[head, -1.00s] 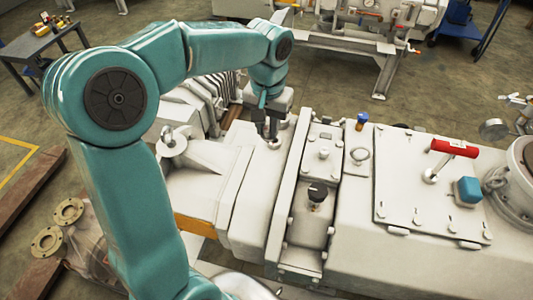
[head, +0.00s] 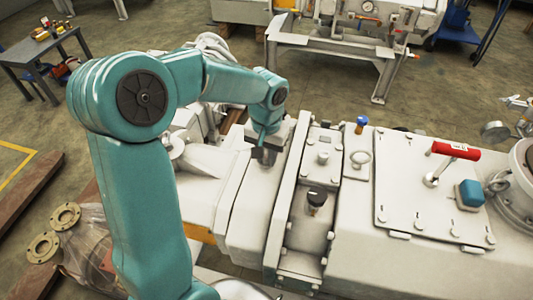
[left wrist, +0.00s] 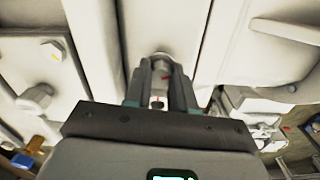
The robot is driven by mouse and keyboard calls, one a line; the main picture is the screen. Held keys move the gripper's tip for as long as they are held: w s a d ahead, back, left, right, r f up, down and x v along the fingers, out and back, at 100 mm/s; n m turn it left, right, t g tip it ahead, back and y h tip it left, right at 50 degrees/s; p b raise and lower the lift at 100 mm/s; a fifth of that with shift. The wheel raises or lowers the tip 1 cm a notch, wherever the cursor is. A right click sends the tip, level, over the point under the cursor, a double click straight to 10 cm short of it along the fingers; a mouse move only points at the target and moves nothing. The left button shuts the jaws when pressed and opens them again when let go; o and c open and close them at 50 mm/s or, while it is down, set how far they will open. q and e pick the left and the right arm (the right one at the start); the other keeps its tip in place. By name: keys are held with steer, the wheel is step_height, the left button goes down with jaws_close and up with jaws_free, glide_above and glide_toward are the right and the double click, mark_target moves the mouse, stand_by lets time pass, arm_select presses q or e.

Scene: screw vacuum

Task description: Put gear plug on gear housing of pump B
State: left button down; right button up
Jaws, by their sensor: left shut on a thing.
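My left gripper (head: 264,157) is low over the top of the white gear housing (head: 248,205) of the pump, near its far end. In the left wrist view its two dark fingers (left wrist: 160,92) are shut on a small pale grey plug (left wrist: 161,68), taken to be the gear plug. In the head view the plug is hidden by the fingers. I cannot tell whether the plug touches the housing or where its hole is. My right gripper is not in view.
A cover plate with a red handle (head: 456,150) and a blue cap (head: 470,194) lies further right. A tool table (head: 40,48) stands at the back left.

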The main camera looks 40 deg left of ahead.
mark_target(267, 157)
arm_select(q)
steer(key=c, duration=0.9)
jaws_free()
steer(key=shift+f, duration=0.1)
steer(key=shift+c, duration=0.2)
steer(key=shift+r, duration=0.2)
step_height(267, 157, up, 12)
steer(key=p, duration=0.2)
